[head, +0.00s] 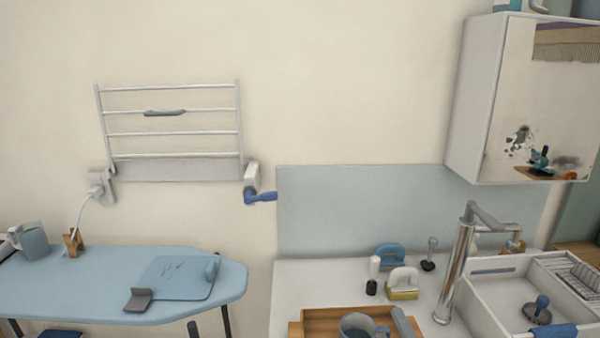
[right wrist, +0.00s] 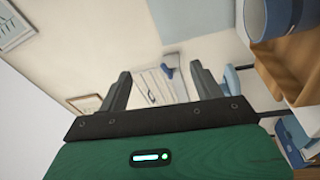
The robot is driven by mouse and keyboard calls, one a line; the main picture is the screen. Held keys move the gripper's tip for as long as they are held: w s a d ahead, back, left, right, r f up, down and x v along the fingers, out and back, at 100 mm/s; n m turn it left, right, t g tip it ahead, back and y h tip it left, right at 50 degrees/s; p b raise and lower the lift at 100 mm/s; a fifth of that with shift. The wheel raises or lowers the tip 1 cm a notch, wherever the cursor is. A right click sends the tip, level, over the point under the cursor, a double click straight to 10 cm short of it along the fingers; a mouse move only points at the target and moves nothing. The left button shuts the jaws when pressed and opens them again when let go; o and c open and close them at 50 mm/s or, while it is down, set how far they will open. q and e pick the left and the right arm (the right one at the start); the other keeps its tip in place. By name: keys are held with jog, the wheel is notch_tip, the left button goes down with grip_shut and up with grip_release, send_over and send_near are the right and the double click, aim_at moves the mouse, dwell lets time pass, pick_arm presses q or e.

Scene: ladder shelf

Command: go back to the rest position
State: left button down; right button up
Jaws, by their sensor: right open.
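My right gripper (right wrist: 160,84) shows in the right wrist view, its two dark fingers spread apart with nothing between them. It is tilted and points toward the wall side of the room. A blue-grey mug (right wrist: 284,14) is at the upper right of that view, to the right of the fingers and apart from them. In the head view, a grey piece at the bottom edge beside the mug (head: 357,326) may be part of the right gripper, but I cannot tell for sure. I cannot make out my left gripper in either view.
A wooden tray (head: 318,318) sits on the white counter (head: 300,282), near the sink (head: 508,300) and tall faucet (head: 455,275). An ironing board (head: 75,290) stands at left below a wall rack (head: 170,170). A mirrored cabinet (head: 472,110) juts out at upper right.

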jog(key=s+d+f+m+g+h, duration=0.2)
jog(key=f+m, duration=0.1)
jog(key=f, duration=0.2)
jog(key=s+d+f+m+g+h, duration=0.1)
jog(key=s+d+f+m+g, duration=0.1)
jog(key=f+m+g, duration=0.15)
jog(key=s+d+f+m+g, duration=0.1)
jog(key=s+f+m+g, duration=0.5)
jog(key=s, duration=0.4)
jog(key=s+d+f+m+g, duration=0.1)
jog(key=s+f+m+g, duration=0.3)
jog(key=s+f, duration=0.5)
notch_tip(320, 180, down, 30)
jog(key=g+p, duration=0.1)
jog(key=g, duration=0.1)
pick_arm(q)
jog(key=s, duration=0.1)
jog(key=s+p, duration=0.1)
jog(key=s, duration=0.1)
jog(key=shift+s+a+r, duration=0.1)
jog(key=shift+s+r, duration=0.2)
jog(key=shift+r, duration=0.1)
pick_arm(e)
jog(key=s+d+f, duration=0.3)
jog(key=s+f, duration=1.5)
jog(key=s, duration=0.2)
jog(key=shift+d+f+n+g, duration=0.15)
jog(key=shift+f+n+g, duration=0.15)
jog(key=shift+n+g, duration=0.15)
